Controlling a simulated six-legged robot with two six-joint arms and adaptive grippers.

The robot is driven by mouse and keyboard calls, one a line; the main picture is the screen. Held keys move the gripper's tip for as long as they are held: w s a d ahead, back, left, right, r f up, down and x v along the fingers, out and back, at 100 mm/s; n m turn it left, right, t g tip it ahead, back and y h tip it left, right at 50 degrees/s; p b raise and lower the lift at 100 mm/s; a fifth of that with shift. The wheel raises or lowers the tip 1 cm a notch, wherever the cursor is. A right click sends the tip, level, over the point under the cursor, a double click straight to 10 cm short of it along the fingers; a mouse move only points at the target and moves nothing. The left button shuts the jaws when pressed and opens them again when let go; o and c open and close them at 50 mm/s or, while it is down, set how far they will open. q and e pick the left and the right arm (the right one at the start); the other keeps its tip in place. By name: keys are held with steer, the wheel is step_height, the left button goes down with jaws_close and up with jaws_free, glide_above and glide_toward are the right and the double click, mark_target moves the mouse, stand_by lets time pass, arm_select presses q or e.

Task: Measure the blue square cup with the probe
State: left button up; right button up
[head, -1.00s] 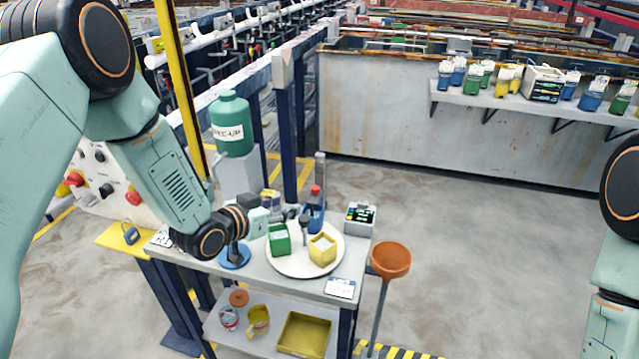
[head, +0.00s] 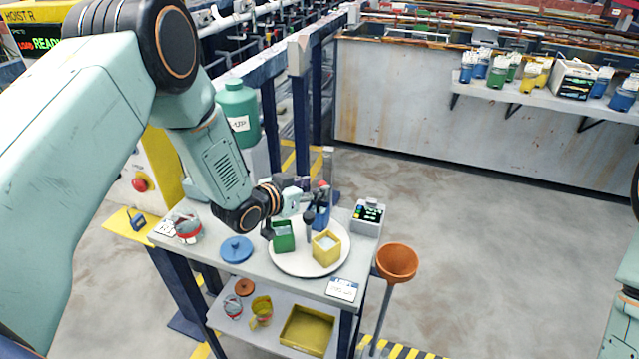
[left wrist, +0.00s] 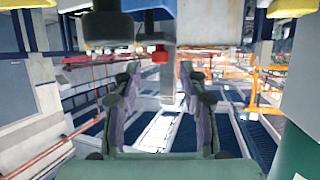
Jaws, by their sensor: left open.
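The blue square cup (head: 321,217) stands at the back of the round white plate (head: 290,266), partly hidden by a dark upright rod (head: 310,228), which looks like the probe. Above it are a red knob (head: 323,186) and a grey post (head: 328,165). A green square cup (head: 283,238) and a yellow square cup (head: 326,247) stand in front on the plate. My left gripper (head: 312,198) is level beside the knob and over the plate's back. In the left wrist view its fingers (left wrist: 160,100) are apart, with a red piece (left wrist: 160,54) beyond; contact is unclear.
A small meter box (head: 368,216) stands at the right table corner, with a white card (head: 342,288) at the front. A blue lid (head: 236,249) and a red-banded jar (head: 188,229) are at left. A green jug (head: 240,112) stands behind; an orange funnel (head: 397,262) stands right.

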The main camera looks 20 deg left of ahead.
mark_target(320, 186)
arm_select(q)
steer(key=x, duration=0.3)
steer(key=shift+w+f, duration=0.15)
steer(key=shift+w, duration=0.05)
steer(key=shift+s, duration=0.15)
steer(key=shift+c, duration=0.2)
steer(key=shift+w, duration=0.25)
steer(key=c, duration=0.5)
steer(key=shift+s, duration=0.15)
jaws_close()
